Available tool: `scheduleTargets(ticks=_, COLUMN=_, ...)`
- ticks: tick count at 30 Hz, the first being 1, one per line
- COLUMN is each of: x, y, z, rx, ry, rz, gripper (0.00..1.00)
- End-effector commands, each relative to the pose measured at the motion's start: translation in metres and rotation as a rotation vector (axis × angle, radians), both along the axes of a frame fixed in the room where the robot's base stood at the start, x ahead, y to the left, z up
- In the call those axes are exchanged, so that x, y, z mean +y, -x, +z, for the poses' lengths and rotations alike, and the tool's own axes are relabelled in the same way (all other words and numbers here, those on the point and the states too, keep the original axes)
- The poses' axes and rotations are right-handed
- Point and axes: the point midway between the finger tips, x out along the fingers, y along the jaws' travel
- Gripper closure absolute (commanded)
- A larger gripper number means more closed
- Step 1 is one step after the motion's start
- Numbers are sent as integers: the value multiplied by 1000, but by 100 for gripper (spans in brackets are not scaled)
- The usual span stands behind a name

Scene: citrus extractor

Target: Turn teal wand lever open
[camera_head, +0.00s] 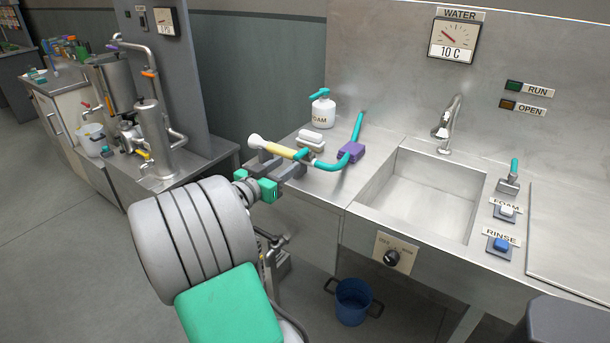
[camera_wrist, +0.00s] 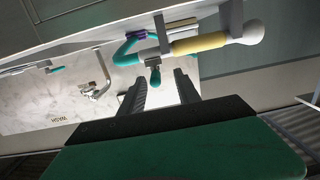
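The wand has a yellow grip (camera_head: 273,147) and a pale nozzle (camera_head: 256,141). It lies across a holder at the left end of the sink counter, with a teal hose (camera_head: 328,166) running to a purple block (camera_head: 351,152). The small teal wand lever (camera_wrist: 155,76) hangs beside the yellow grip in the wrist view; the head view shows it (camera_head: 302,154) less clearly. My gripper (camera_wrist: 160,80) is open, its two dark fingers apart on either side of the lever's line of sight. In the head view my gripper (camera_head: 279,163) is at the wand; contact cannot be told.
A white foam bottle (camera_head: 323,110) and white stacked blocks (camera_head: 311,140) stand behind the wand. The sink (camera_head: 425,195), faucet (camera_head: 448,125) and another teal lever (camera_head: 514,167) are to the right. A blue bucket (camera_head: 353,301) stands on the floor below.

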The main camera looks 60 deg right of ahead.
Motion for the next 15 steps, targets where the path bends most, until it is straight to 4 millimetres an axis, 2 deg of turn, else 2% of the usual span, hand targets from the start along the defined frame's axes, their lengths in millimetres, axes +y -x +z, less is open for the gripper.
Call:
scheduleTargets(ticks=3, x=-14, y=12, z=6, rx=6, ry=73, rz=-31, gripper=61)
scheduleTargets(ticks=15, x=-80, y=24, z=9, rx=7, ry=74, rz=-34, gripper=61)
